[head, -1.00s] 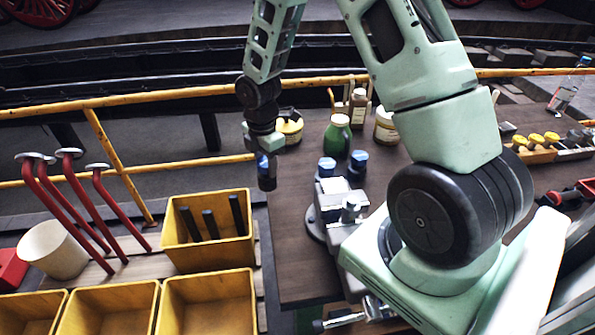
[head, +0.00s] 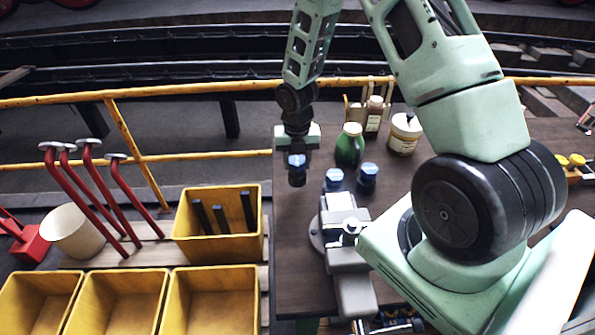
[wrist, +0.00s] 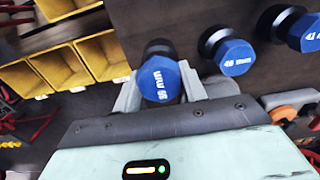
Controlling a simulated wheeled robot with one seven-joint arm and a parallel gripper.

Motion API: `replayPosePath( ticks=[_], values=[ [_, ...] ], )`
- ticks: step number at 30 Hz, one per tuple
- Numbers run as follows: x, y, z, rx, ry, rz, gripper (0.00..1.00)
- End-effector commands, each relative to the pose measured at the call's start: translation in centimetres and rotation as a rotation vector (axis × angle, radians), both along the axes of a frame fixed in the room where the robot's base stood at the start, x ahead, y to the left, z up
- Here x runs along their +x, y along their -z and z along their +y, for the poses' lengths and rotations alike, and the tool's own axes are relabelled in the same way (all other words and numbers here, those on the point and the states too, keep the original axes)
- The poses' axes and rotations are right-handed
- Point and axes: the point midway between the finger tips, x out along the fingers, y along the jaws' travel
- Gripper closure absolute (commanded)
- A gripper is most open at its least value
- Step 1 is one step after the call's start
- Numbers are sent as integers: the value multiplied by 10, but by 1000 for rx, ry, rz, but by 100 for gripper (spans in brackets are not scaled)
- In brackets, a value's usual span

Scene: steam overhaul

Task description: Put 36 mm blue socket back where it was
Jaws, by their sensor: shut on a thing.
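My gripper (head: 297,155) is shut on a blue-topped socket (head: 297,162) with a dark lower body. It holds the socket over the left edge of the wooden table (head: 300,285), left of two other blue-topped sockets. In the wrist view the held socket (wrist: 160,80) sits between the finger tips, its blue hex top marked "36 mm". The wrist view also shows a socket marked "46 mm" (wrist: 235,57) and another (wrist: 305,33) at the right edge. In the head view these two sockets (head: 334,179) (head: 367,178) stand behind the grey vise. Whether the held socket touches the table is unclear.
A grey vise (head: 345,250) is on the table. Yellow bins (head: 215,300) and red-handled tools (head: 90,190) are left. The table's left strip is clear.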

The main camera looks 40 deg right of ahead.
Motion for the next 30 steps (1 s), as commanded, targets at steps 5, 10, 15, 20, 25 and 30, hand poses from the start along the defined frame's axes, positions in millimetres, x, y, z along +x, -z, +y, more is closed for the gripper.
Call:
replayPosePath(
  ticks=[5, 10, 15, 20, 25, 30],
  values=[
    [0, 12, 0, 0, 0, 1, 100],
    [0, 34, 1, 0, 0, 2, 100],
    [1, 44, 0, 0, 1, -2, 100],
    [1, 45, 0, 0, 2, -2, 100],
    [1, 48, 0, 0, 1, -2, 100],
    [0, 48, 0, 0, 1, -1, 37]
  ],
)
